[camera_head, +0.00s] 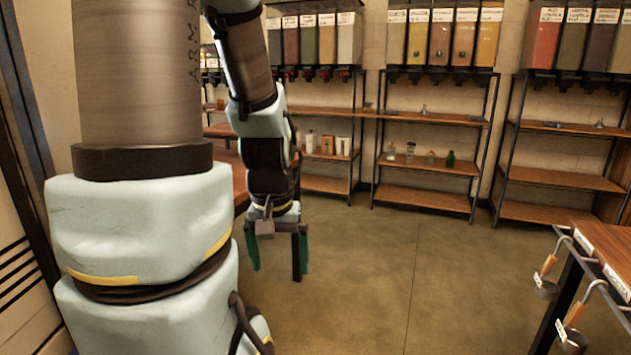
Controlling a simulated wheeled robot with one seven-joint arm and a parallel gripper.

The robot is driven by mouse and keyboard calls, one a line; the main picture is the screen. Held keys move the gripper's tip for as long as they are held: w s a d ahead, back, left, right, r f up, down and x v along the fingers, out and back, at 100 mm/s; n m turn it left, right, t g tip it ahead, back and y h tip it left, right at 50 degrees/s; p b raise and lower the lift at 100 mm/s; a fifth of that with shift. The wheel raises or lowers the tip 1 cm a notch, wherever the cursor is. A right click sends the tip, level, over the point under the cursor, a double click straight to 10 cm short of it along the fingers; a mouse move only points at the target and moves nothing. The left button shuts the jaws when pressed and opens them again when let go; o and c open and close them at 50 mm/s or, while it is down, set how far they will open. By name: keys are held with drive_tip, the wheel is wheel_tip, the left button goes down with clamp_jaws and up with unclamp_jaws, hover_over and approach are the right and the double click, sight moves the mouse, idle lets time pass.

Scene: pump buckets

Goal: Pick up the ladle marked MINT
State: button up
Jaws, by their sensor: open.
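My gripper (276,268) hangs down in the middle left of the head view, its fingers apart and empty, above the open floor. Two ladles with dark cups and wooden handles hang from metal hooks along the table edge at the lower right: an upper ladle (546,289) and a lower ladle (571,342), which is close to the bottom edge of the picture. White labels (618,283) sit along the table edge by the hooks. I cannot read them surely, so I cannot tell which ladle is marked MINT. My gripper is well to the left of both ladles.
The wooden table (605,240) with a dark leg stands at the right. Shelving racks (425,168) with dispensers, bottles and jars line the back wall. Another wooden surface is partly hidden behind my arm. The floor (390,270) between is clear.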

wheel_tip(320, 180, up, 8)
drive_tip(key=p, duration=0.5)
drive_tip(key=shift+p, duration=0.4)
idle(0.4)
